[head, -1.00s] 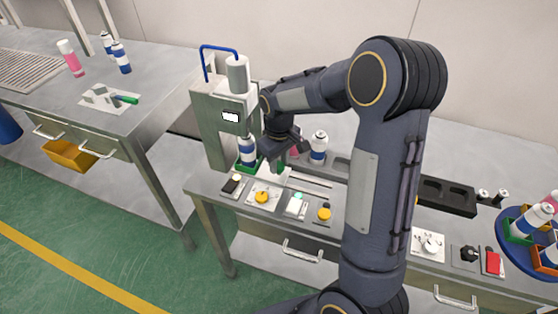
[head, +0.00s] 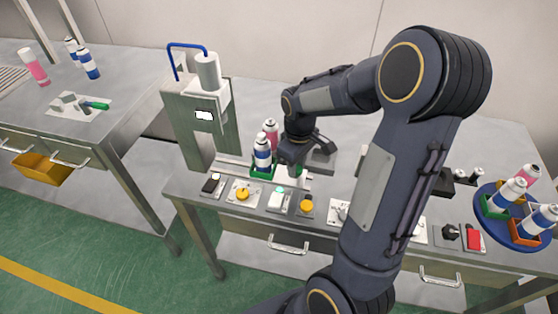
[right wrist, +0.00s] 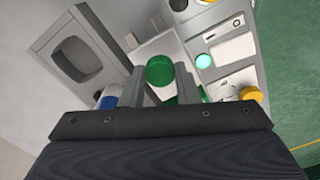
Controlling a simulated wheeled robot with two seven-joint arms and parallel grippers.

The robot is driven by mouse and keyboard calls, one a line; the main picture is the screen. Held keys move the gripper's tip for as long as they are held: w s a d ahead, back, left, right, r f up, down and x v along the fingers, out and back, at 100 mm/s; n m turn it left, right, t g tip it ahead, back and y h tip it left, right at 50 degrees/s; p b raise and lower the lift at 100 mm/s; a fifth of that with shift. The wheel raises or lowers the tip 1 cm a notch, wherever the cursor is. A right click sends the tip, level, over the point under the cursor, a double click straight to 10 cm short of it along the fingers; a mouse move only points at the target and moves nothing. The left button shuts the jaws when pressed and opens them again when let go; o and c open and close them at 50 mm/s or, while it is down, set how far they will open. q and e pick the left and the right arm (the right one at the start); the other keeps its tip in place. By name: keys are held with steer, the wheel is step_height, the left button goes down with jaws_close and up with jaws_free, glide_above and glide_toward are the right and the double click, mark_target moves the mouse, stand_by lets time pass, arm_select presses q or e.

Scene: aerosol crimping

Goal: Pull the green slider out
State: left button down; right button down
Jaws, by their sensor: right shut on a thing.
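The green slider (head: 262,172) sits on the press's pale track, to the right of the press head in the head view. A blue-and-white can (head: 262,152) stands upright on it. My right gripper (head: 294,172) is at the slider's right end. In the right wrist view its fingers are shut on the slider's round green knob (right wrist: 160,70). Part of the slider's body is hidden behind the fingers there. The grey press (head: 206,115), with a blue handle on top, stands to the left of the can. My left gripper is not in view.
A pink can (head: 270,131) stands just behind the blue-and-white can. Button panels, one with a yellow knob (head: 306,205), line the bench front. A blue turntable (head: 485,190) with several cans is at the right. My right arm hides the middle of the bench.

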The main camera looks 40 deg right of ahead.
steer(key=shift+s+d, duration=0.55)
steer(key=shift+d, duration=0.05)
steer(key=c, duration=1.1)
jaws_free()
steer(key=shift+s, duration=0.15)
step_height(320, 180, up, 8)
steer(key=shift+p, duration=0.3)
